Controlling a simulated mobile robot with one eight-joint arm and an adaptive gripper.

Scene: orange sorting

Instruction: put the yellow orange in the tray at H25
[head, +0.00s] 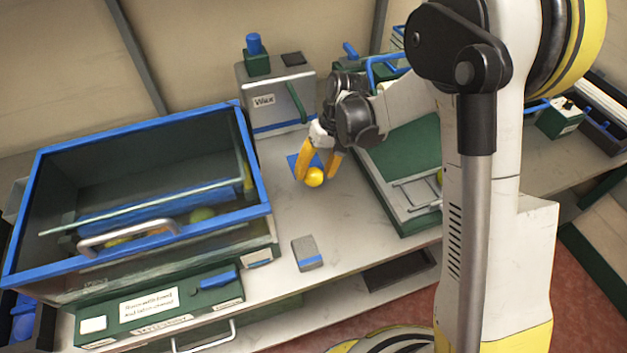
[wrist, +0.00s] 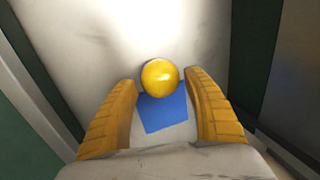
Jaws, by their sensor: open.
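The yellow orange (head: 314,177) is on the white counter, beside or partly over a small blue square (head: 293,160). In the wrist view the orange (wrist: 160,77) sits just beyond the fingertips, centred between them, with the blue square (wrist: 164,112) on the near side. My gripper (head: 318,174) is open, its yellow fingers pointing down around the orange; in the wrist view the fingers (wrist: 162,82) stand apart with a gap on each side of it. I cannot read any H25 label, and I cannot tell which tray bears it.
A large blue-rimmed bin (head: 258,178) with fruit inside stands at left. A grey box marked "Wax" (head: 264,100) stands behind. A green-topped unit (head: 407,150) is close on the right. A small grey-blue block (head: 307,253) lies in front, with bare counter around it.

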